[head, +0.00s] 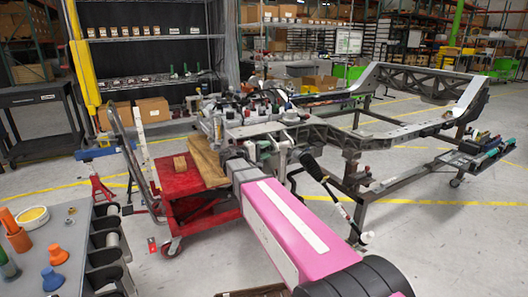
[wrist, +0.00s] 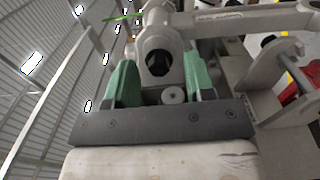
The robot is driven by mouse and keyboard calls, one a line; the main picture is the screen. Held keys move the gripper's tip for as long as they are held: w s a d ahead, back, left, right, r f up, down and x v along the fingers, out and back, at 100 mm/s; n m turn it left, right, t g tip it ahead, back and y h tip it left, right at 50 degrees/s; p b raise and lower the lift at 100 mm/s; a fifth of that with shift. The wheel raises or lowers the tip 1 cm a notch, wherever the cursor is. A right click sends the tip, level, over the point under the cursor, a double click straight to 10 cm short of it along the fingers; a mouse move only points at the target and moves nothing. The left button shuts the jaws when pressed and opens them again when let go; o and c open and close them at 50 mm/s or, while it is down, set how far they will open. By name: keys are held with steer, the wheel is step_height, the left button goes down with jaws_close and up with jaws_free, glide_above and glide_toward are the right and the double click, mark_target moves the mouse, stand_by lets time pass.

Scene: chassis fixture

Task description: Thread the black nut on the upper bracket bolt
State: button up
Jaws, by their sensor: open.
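In the wrist view my gripper (wrist: 160,65) is open, with one green finger on each side of a light grey rounded bracket part (wrist: 157,38). A black, roughly hexagonal piece that looks like the nut (wrist: 158,63) shows between the fingers at this part, with visible gaps to both. I cannot tell whether it is on a bolt or how far. A pale round bolt-like end (wrist: 172,95) sits just below it, near the gripper's dark palm. In the head view my pink arm reaches to the chassis (head: 300,128); the fingers and nut are too small to make out.
A grey bracket plate with a bolt (wrist: 290,50) stands close on the right in the wrist view. In the head view a red cart (head: 185,180) is left of the arm's end, and a grey table (head: 75,235) with orange and blue items is at lower left.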

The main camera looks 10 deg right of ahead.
jaws_close()
steer(key=shift+f+m, duration=0.15)
steer(key=shift+m, duration=3.25)
steer(key=m, duration=0.7)
steer(key=shift+d, duration=0.1)
